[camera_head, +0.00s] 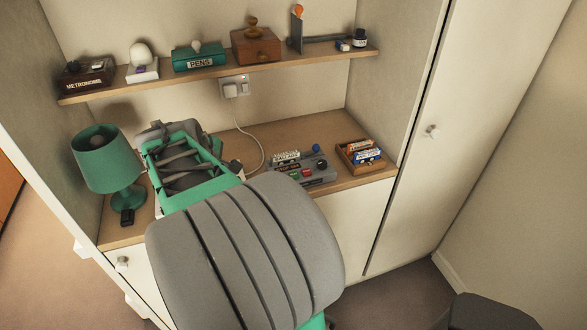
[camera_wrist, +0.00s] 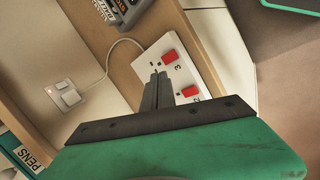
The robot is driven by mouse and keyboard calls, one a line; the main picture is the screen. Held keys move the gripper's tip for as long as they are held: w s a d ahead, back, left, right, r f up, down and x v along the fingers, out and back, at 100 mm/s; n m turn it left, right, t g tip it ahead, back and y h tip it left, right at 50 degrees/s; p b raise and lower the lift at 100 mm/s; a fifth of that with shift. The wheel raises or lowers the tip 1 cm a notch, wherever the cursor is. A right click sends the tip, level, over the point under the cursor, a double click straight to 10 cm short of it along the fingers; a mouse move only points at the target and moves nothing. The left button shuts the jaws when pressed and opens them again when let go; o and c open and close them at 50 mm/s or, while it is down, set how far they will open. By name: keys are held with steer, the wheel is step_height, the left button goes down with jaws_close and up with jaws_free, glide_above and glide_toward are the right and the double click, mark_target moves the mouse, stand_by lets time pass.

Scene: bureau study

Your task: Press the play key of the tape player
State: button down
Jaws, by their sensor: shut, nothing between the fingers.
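The tape player (camera_head: 318,176) is a grey box with coloured buttons on the desk, right of my arm in the head view. A pale labelled cassette (camera_head: 286,157) shows at its back left. In the wrist view a corner of a grey device, likely the same player (camera_wrist: 122,10), shows at the top edge. Its play key cannot be made out. My gripper (camera_wrist: 158,76) is shut and empty, with its fingers in front of a white power strip (camera_wrist: 183,60) with red switches. Whether they touch it is unclear. In the head view my arm hides the fingertips.
A wooden tray of cassettes (camera_head: 345,155) stands right of the player. A green lamp (camera_head: 105,160) stands at the left, with a small dark object (camera_head: 127,216) by its base. A cable (camera_head: 259,150) runs from the wall socket (camera_head: 236,88). A shelf (camera_head: 222,71) with several objects hangs above.

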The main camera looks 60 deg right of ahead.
steer(key=s+d+r+n+g+h+p, duration=0.1)
steer(key=s+d+g, duration=0.1)
steer(key=s+d, duration=0.4)
steer(key=s+d+r+n+g+h, duration=0.1)
steer(key=s+d+r+n+g, duration=0.1)
steer(key=s+d, duration=0.4)
steer(key=d, duration=0.4)
steer(key=shift+d+h+p, duration=0.15)
steer(key=shift+h+p, duration=0.15)
steer(key=shift+p, duration=0.05)
steer(key=shift+s, duration=0.1)
step_height(320, 180, down, 7)
steer(key=b, duration=0.7)
steer(key=shift+r, duration=0.2)
steer(key=shift+f+b, duration=0.3)
steer(key=shift+f, duration=0.75)
steer(key=shift+f, duration=0.4)
